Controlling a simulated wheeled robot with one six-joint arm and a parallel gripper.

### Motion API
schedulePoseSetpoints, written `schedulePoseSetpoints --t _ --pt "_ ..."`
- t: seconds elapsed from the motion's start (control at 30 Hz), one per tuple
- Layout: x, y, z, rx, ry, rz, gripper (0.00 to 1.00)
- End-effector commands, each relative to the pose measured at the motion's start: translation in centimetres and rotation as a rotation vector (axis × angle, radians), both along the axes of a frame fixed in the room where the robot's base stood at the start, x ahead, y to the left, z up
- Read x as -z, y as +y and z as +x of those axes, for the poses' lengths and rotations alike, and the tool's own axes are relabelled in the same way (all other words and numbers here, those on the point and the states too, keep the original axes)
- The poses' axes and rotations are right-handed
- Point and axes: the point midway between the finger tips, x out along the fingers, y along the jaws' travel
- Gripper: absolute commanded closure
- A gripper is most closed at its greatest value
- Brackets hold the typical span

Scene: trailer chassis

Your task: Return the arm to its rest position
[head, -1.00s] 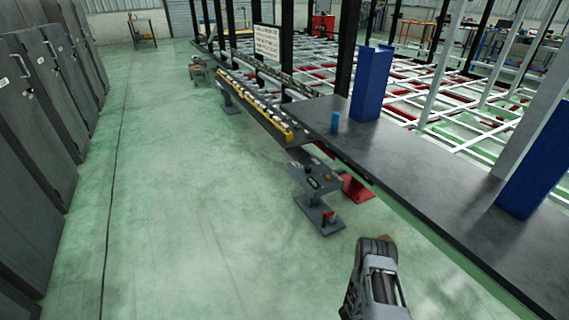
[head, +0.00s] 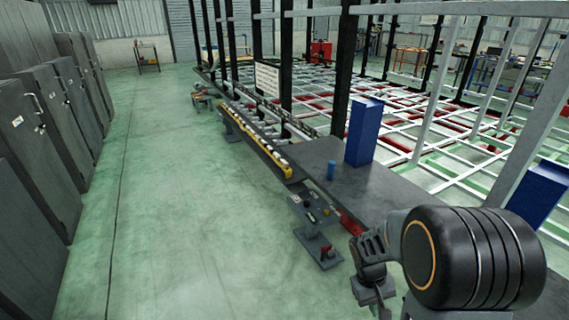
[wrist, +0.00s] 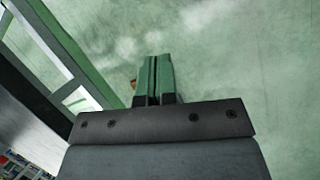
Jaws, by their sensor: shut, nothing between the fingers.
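My gripper (wrist: 153,80) shows in the wrist view with its two green-lit fingers pressed together and nothing between them. Pale green floor lies behind the fingertips. In the head view my arm is folded at the lower right, with a large black rounded joint in front of the dark worktop (head: 335,190). I cannot clearly make out the fingers in that view.
Grey cabinets (head: 48,130) line the left. The green floor (head: 180,220) between is clear.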

Motion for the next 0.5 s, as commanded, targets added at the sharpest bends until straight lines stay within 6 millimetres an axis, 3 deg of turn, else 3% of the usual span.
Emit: schedulePoseSetpoints --t 0.03,0.2,0.3,0.5 --pt "-4.1 1.2 -0.3 0.04 -0.072 0.032 1.0" --pt "-12.4 4.5 -1.5 0.139 -0.271 0.144 1.0" --pt "-16.4 5.8 -2.2 0.16 -0.377 0.191 1.0" --pt "-22.7 6.7 -2.9 0.13 -0.547 0.22 1.0"
